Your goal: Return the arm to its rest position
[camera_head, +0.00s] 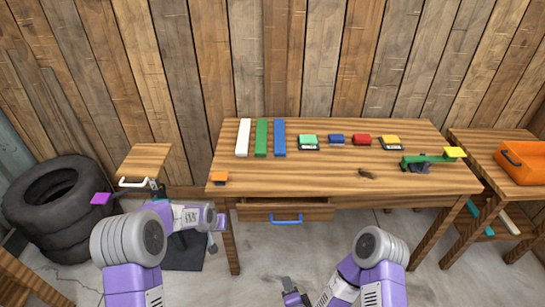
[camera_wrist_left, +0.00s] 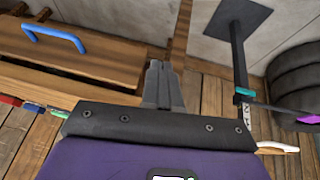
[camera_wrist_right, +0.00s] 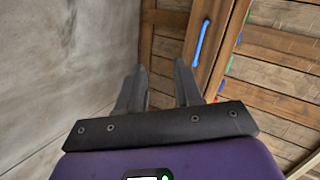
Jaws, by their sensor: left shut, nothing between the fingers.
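My right gripper (camera_head: 293,294) is low in front of the workbench, at the bottom edge of the head view. In the right wrist view its two fingers (camera_wrist_right: 160,70) are apart with nothing between them. My left arm comes in from the left in the head view, bent, with its forearm pointing right toward the bench's left front leg. Its fingers cannot be made out there. In the left wrist view the left gripper's fingers (camera_wrist_left: 163,72) are together and empty, below the drawer front.
The wooden workbench (camera_head: 290,182) holds several bars and boxes. Its drawer has a blue handle (camera_head: 286,219). A small wooden stand (camera_head: 148,156) and stacked tires (camera_head: 60,190) are at the left, close to my left arm. An orange toolbox (camera_head: 525,165) sits on the right table. Floor between the arms is clear.

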